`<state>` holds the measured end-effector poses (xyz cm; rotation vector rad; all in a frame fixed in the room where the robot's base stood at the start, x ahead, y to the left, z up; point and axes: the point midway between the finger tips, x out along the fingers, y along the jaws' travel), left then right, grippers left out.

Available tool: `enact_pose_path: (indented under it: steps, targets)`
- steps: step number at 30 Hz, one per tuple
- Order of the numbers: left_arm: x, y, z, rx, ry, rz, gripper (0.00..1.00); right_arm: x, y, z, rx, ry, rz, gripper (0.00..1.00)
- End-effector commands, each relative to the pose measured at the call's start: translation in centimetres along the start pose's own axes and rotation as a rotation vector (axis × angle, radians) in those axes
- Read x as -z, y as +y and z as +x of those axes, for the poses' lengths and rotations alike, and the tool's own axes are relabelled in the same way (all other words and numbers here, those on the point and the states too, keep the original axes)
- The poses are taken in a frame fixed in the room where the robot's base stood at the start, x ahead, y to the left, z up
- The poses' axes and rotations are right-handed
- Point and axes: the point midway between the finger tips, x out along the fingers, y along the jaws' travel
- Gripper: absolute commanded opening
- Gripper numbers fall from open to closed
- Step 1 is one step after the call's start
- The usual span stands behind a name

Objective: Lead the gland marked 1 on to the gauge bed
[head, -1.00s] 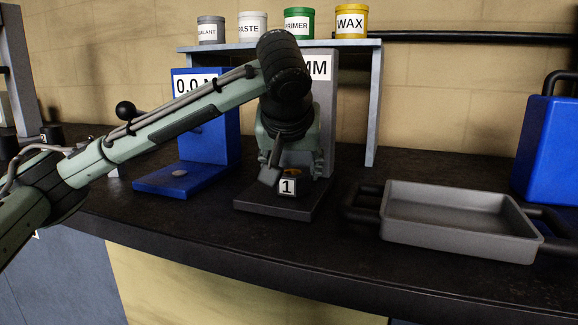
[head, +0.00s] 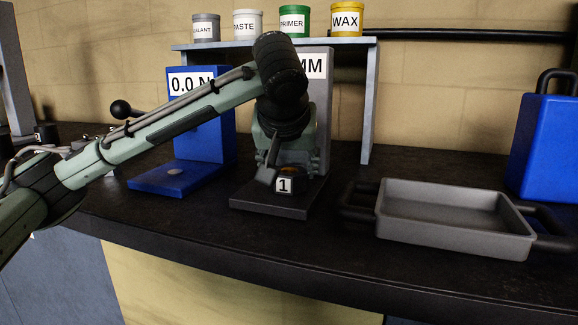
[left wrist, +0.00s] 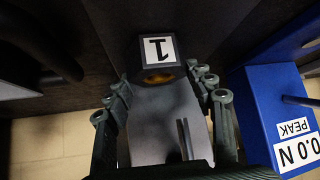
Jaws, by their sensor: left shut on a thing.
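The gland (head: 284,185) is a small dark block with a white label "1" and a brassy part on top. It is over the dark grey gauge bed (head: 262,204), at the foot of the grey gauge marked MM (head: 322,100). I cannot tell whether it touches the bed. My left gripper (head: 285,168) points down and is shut on the gland. In the left wrist view the gland's label (left wrist: 158,49) shows between the fingertips (left wrist: 160,80). My left arm hides much of the gauge. My right gripper is not in view.
A blue force gauge (head: 205,135) reading 0.0 N stands left of the grey gauge. A grey tray (head: 452,240) with dark handles is to the right, a blue container (head: 545,150) behind it. A shelf (head: 355,44) with several labelled tins is behind.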

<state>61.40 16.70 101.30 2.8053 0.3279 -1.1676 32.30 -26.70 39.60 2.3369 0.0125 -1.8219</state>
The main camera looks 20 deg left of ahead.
Motion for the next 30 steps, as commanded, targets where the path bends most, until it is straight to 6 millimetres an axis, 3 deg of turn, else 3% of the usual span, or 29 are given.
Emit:
enact_pose_path:
  steps: [6,7,12,23,30]
  targets:
    - [0.0,0.0,0.0,-0.002,0.004,-0.001,0.03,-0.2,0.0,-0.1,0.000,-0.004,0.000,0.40]
    - [0.0,0.0,0.0,-0.001,0.005,-0.001,0.56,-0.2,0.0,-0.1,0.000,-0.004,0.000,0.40]
    - [0.0,0.0,0.1,-0.001,0.003,-0.001,0.77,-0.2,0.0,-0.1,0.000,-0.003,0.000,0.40]
    - [-0.2,0.1,-0.1,0.000,-0.001,0.001,0.78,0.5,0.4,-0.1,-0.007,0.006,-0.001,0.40]
    - [-0.1,0.1,-3.8,-0.004,0.003,0.001,0.78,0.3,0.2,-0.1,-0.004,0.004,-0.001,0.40]
